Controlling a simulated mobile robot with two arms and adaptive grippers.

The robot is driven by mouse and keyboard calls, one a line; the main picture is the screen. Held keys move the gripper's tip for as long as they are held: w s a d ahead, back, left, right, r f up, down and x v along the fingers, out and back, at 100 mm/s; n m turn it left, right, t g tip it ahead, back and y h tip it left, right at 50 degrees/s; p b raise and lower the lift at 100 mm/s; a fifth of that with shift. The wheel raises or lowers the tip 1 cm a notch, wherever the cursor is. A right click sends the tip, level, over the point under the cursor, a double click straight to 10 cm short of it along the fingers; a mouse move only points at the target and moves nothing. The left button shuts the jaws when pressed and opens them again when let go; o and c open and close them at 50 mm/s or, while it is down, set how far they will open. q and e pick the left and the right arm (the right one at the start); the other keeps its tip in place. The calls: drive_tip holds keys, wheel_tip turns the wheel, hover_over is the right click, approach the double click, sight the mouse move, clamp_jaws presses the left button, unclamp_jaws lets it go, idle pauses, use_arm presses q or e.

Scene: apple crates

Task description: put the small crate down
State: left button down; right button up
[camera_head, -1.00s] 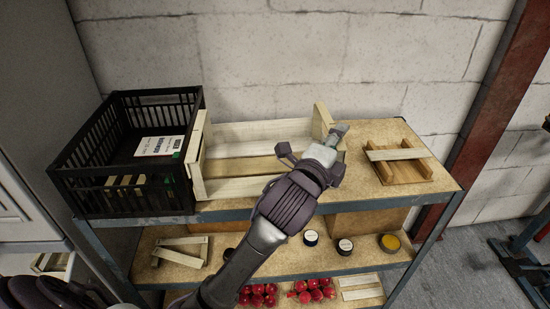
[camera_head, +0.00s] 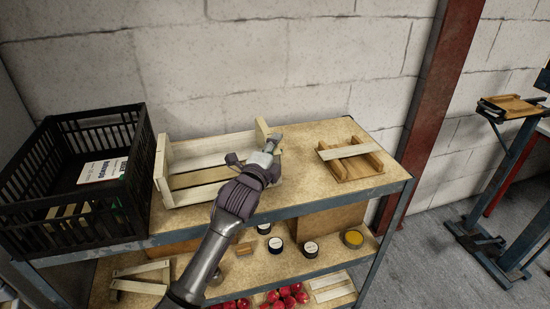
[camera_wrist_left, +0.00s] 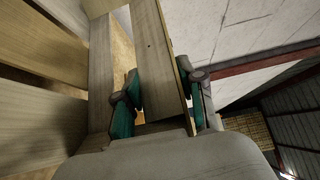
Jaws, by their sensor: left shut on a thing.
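The small crate (camera_head: 193,193), of pale wooden slats, is on the top shelf beside the black crate. It looks empty and level; I cannot tell whether its whole base touches the shelf. My left gripper (camera_head: 254,152) is shut on the crate's right end. In the left wrist view the crate's end board (camera_wrist_left: 157,50) stands between the two teal-padded fingers of the left gripper (camera_wrist_left: 160,84). My right gripper is not in view.
A black plastic crate (camera_head: 128,134) with a white label inside stands at the left. A small wooden piece (camera_head: 350,152) lies at the right of the top shelf (camera_head: 310,191), with bare board before it. Jars (camera_head: 310,248) and red apples (camera_head: 287,296) are below.

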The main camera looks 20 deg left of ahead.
use_arm(q)
drive_tip(key=shift+f, duration=1.6)
drive_tip(key=c, duration=0.7)
unclamp_jaws()
drive_tip(key=shift+s, duration=0.1)
drive_tip(key=s, duration=1.2)
drive_tip(key=shift+a, duration=0.3)
